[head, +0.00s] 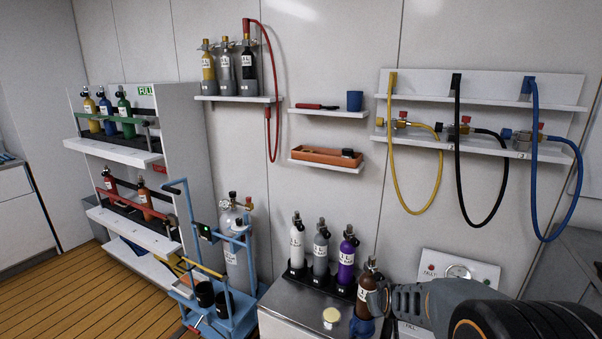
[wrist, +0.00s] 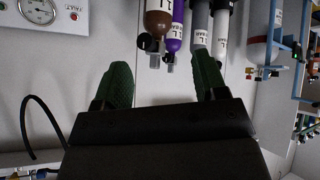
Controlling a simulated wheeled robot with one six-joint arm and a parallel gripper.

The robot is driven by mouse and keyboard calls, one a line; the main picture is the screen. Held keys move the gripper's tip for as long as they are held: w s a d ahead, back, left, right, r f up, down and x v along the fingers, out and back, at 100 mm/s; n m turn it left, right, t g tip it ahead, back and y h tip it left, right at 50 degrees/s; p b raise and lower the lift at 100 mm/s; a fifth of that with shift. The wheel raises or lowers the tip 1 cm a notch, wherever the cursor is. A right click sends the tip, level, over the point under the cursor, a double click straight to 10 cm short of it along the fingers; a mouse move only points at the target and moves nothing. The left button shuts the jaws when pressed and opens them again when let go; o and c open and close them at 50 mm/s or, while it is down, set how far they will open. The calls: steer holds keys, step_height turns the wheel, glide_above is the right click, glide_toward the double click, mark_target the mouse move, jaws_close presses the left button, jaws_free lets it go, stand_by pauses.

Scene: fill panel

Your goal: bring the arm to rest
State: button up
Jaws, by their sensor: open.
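My arm comes in from the lower right of the head view, its gripper end (head: 376,301) in front of or beside the brown bottle (head: 367,280); the head view does not show the gap. In the wrist view my gripper (wrist: 160,58) has its two green fingers spread wide, with nothing between them. The brown bottle (wrist: 158,20) and the purple bottle (wrist: 177,28) appear upside down beyond the fingertips. I cannot tell how near the fingers are to the bottles.
White, grey and purple bottles (head: 347,257) stand in a black rack on the grey cabinet (head: 290,312). A gauge panel (head: 458,271) is behind my arm. A blue trolley (head: 238,318) stands left. Hoses (head: 533,130) hang from the upper right shelves.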

steer(key=s+a+r+m+g+p, duration=0.1)
steer(key=s+r+p, duration=0.4)
steer(key=s+r, duration=0.5)
steer(key=s+a+r+g+y+p, duration=0.1)
steer(key=s+a+r+g+p, duration=0.3)
steer(key=s+r, duration=0.7)
steer(key=shift+a+m+p, duration=0.3)
steer(key=shift+m+p, duration=0.1)
steer(key=shift+p, duration=0.65)
